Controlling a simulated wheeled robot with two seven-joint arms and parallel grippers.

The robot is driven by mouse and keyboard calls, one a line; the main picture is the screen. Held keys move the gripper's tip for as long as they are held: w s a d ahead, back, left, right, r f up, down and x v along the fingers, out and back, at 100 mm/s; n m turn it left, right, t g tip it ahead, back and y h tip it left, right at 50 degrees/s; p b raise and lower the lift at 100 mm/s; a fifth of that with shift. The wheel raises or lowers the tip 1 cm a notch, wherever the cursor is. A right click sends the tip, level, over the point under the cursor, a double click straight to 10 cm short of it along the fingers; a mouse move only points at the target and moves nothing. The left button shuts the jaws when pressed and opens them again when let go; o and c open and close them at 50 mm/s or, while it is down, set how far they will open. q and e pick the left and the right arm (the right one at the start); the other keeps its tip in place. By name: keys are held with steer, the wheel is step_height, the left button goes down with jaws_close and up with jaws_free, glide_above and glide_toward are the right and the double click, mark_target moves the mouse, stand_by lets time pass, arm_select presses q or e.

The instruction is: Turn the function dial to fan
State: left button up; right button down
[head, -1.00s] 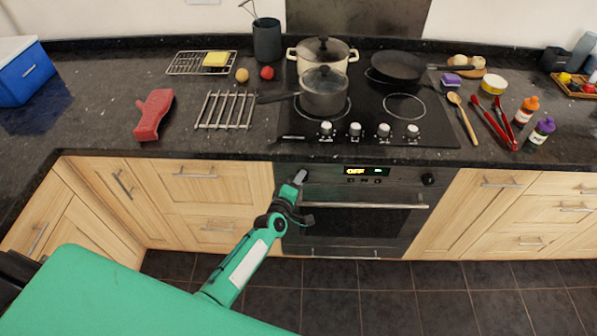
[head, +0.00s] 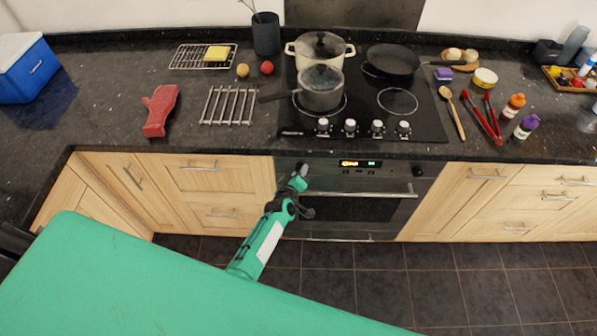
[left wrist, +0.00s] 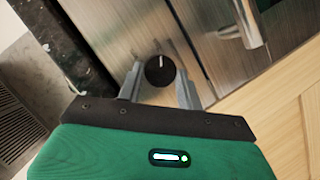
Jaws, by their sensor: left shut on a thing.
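The function dial (left wrist: 160,70) is a round black knob with a white pointer line, on the oven's dark metal front. In the left wrist view it sits between the two grey fingers, and its line points nearly straight up in that picture. My left gripper (head: 300,178) is at the left end of the oven panel (head: 325,168), shut on the dial. In the head view the gripper partly covers the dial. The lit display (head: 360,163) shows yellow and green characters too small to read surely. My right gripper is not in view.
A second black knob (head: 418,170) is at the panel's right end. The oven handle (head: 370,194) runs below the display. Above are the hob with several knobs, a saucepan (head: 320,90), a pot and a frying pan (head: 393,60). The floor in front is clear.

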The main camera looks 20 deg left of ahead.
arm_select(q)
steer(key=shift+f, duration=0.1)
steer(key=o, duration=1)
steer(key=b+v, duration=0.1)
steer(key=v, duration=1.3)
steer(key=shift+b, duration=0.35)
